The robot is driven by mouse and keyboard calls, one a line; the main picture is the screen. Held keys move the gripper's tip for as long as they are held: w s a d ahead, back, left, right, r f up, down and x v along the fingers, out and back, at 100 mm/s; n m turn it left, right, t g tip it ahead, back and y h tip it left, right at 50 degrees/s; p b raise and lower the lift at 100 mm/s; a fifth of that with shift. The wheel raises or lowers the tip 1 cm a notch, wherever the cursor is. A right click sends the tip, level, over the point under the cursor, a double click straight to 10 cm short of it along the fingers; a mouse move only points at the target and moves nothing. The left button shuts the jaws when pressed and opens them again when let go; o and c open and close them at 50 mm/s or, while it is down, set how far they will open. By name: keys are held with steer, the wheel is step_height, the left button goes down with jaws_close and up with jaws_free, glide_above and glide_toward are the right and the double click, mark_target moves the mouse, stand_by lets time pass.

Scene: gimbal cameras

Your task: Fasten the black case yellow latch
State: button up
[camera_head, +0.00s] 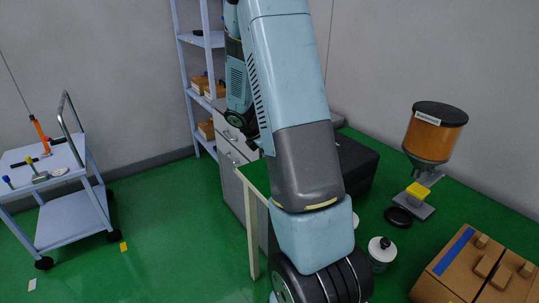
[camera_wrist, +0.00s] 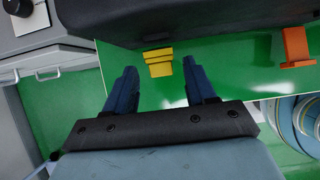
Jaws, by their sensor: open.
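The black case (camera_head: 357,158) stands on the green tabletop, partly hidden behind my arm in the head view. In the wrist view the black case (camera_wrist: 200,18) fills the top edge. The yellow latch (camera_wrist: 159,63) hangs at the case's lower edge, near the middle of that view, over the green surface. My gripper (camera_wrist: 160,70) is open, with its two dark blue fingers apart and nothing held between them. The latch appears between and just beyond the fingertips; I see no contact. The head view does not show the latch or my fingers.
An orange bracket-like piece (camera_wrist: 297,48) is right of the latch. A grey drawer unit (camera_wrist: 45,65) is at left. On the table are a brown hopper (camera_head: 434,135), a white-bodied jar (camera_head: 381,262) and a brown case (camera_head: 465,272). A trolley (camera_head: 70,220) stands far left.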

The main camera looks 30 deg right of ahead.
steer(key=v, duration=1.2)
steer(key=shift+a+r, duration=0.2)
steer(key=shift+r, duration=0.05)
steer(key=s+a+r+m+t+y, duration=0.1)
steer(key=s+a+r+m+y, duration=0.1)
steer(key=s+a+r+m, duration=0.3)
steer(key=s+a+r+m+t+y, duration=0.2)
steer(key=s+a+r+m, duration=0.2)
steer(key=s+m, duration=0.3)
steer(key=s+a+r+m+t+y, duration=0.1)
steer(key=s+a+r+m, duration=0.4)
steer(key=s, duration=0.8)
steer(key=shift+s+a+r+m+t+y, duration=0.3)
steer(key=shift+r+m+t+y, duration=0.15)
steer(key=shift+m+t, duration=0.25)
steer(key=shift+c, duration=0.2)
